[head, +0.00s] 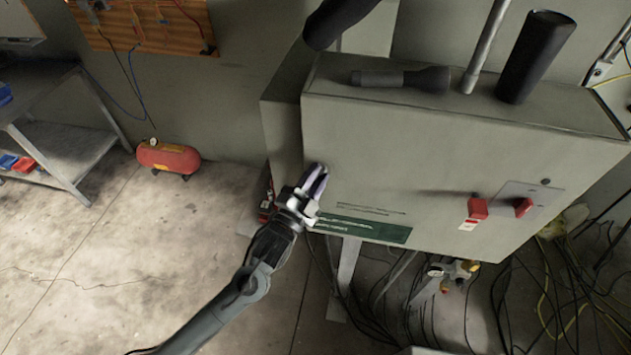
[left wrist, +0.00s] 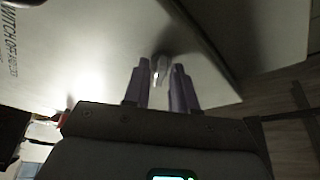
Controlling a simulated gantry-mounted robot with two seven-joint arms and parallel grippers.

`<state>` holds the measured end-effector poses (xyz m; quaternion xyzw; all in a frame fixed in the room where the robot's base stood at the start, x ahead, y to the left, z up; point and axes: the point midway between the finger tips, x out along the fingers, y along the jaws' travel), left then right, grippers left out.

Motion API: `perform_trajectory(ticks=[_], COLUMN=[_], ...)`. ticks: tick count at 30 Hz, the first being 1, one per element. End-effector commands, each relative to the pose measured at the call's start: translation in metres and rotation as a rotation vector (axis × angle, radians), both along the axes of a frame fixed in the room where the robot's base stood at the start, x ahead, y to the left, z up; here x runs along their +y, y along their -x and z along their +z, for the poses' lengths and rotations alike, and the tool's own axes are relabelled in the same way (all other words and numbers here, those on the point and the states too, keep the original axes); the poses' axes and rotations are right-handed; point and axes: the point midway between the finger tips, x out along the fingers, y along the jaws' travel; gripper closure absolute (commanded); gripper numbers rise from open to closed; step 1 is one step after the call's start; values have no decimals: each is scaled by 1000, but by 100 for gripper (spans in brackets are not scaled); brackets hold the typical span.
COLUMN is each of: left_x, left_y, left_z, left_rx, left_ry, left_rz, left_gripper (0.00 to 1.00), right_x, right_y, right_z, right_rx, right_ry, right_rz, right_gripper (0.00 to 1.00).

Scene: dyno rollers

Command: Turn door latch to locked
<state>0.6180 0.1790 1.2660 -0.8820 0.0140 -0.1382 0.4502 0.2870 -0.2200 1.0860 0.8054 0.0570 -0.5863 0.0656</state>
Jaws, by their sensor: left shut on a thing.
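The grey cabinet (head: 430,150) carries the door latch on the left part of its front face. The latch (left wrist: 161,66) shows in the left wrist view as a small metal knob at the fingertips. My left gripper (head: 316,180) reaches up to the cabinet's left side, and its purple-grey fingers are shut on the latch. The fingers also show in the left wrist view (left wrist: 161,85), one on each side of the latch. The fingers mostly hide the latch in the head view, and I cannot tell its exact angle. My right gripper is not in view.
A black flashlight (head: 400,78) lies on top of the cabinet, with a dark upright cylinder (head: 536,56) farther right. Red switch handles (head: 477,208) sit at the front right. Cables (head: 540,310) tangle below. A red tank (head: 168,158) stands left; the floor (head: 130,250) there is mostly clear.

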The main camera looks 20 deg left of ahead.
Motion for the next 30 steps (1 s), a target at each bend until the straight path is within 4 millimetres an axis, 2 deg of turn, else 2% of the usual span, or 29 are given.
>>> perform_trajectory(ticks=[3,18,30], left_x=[0,-3,-4], left_y=[0,-1,-1], left_z=[-5,-5,-5], left_rx=[-16,-94,-137], left_ry=[115,578,844], left_rz=[3,3,2], left_gripper=[100,100,100], right_x=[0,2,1], right_y=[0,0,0], right_z=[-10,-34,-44], right_rx=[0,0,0], right_ry=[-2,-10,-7], right_rz=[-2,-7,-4], right_gripper=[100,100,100])
